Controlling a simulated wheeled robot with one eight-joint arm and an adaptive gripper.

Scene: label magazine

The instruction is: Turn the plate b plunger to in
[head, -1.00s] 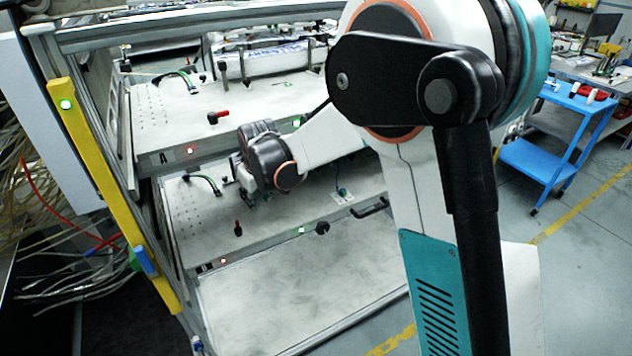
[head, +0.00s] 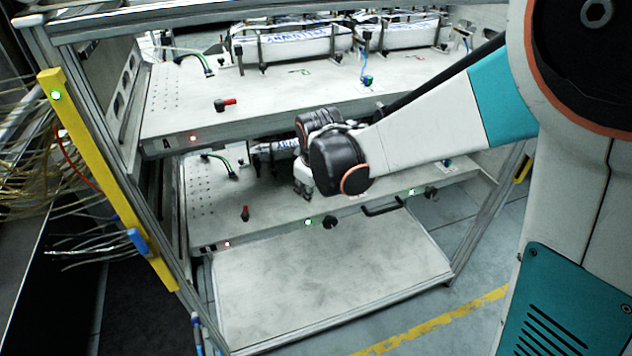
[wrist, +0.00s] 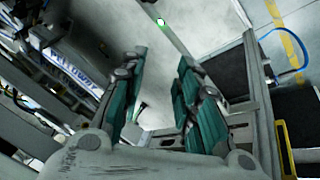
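The lower plate (head: 215,230), under the plate marked A, appears to be plate b. A small red-and-black handle (head: 245,213) stands near its front left. A round black knob (head: 330,222) sits on its front edge beside a green light, and another black knob (head: 430,193) is farther right. I cannot tell which of these is the plunger. My gripper (head: 303,187) is over the lower plate, behind its front edge, touching no handle or knob that I can see. In the wrist view my gripper (wrist: 160,62) has its teal-padded fingers apart, with nothing between them.
The upper plate (head: 170,120) hangs above my wrist and carries a red-and-black handle (head: 222,104). White label packs (head: 295,45) stand behind it. A black pull handle (head: 383,207) is on the lower front edge. A bare bottom panel (head: 330,270) lies below.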

